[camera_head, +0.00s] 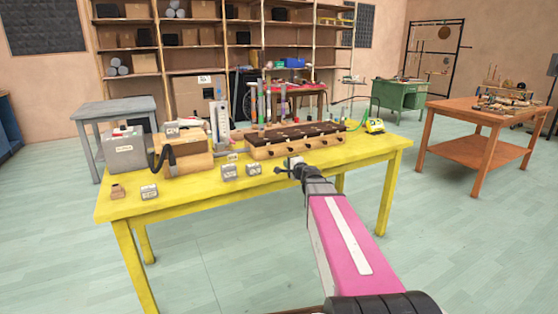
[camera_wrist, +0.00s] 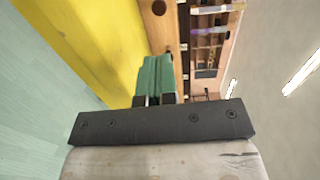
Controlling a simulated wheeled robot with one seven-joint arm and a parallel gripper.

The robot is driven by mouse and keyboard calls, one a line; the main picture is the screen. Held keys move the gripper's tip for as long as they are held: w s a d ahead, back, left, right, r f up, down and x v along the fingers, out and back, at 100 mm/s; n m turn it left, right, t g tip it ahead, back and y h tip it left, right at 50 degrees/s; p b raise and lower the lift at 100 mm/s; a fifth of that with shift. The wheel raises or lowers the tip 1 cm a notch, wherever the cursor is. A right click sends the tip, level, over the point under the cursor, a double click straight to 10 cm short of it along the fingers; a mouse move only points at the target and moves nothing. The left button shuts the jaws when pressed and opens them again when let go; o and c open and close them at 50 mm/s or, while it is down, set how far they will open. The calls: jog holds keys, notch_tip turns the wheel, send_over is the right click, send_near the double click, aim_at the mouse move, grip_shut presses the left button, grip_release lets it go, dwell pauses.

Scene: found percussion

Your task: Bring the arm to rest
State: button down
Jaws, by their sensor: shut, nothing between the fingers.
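My gripper (camera_head: 284,170) is at the end of my pink and grey arm, over the front edge of the yellow table (camera_head: 330,167) in the head view. It is small there and partly hidden by the wrist. In the wrist view my gripper (camera_wrist: 156,65) shows two green finger parts side by side, shut with nothing held. The yellow table also shows at the left of the wrist view (camera_wrist: 90,45). I cannot tell how high the fingertips are above it.
A wooden rack with dark pads (camera_head: 300,144) lies behind my gripper. Small grey blocks (camera_head: 229,172) stand left of it. A grey box (camera_head: 125,152) is at the table's left. A brown table (camera_head: 450,107) stands right; open floor lies between.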

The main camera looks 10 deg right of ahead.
jog(key=s+a+f+n+g+y, duration=0.1)
jog(key=s+a+f+n+g, duration=0.35)
jog(key=s+f, duration=0.3)
jog(key=s+a+f+n+g, duration=0.4)
jog(key=s+f+n+g, duration=0.15)
jog(key=s+f, duration=0.2)
jog(key=s+d+f+n+g+h, duration=0.4)
jog(key=s+f, duration=0.5)
jog(key=s, duration=0.5)
jog(key=d+g+h, duration=0.1)
jog(key=g+h, duration=0.1)
jog(key=shift+f+h, duration=0.2)
jog(key=shift+h, duration=0.1)
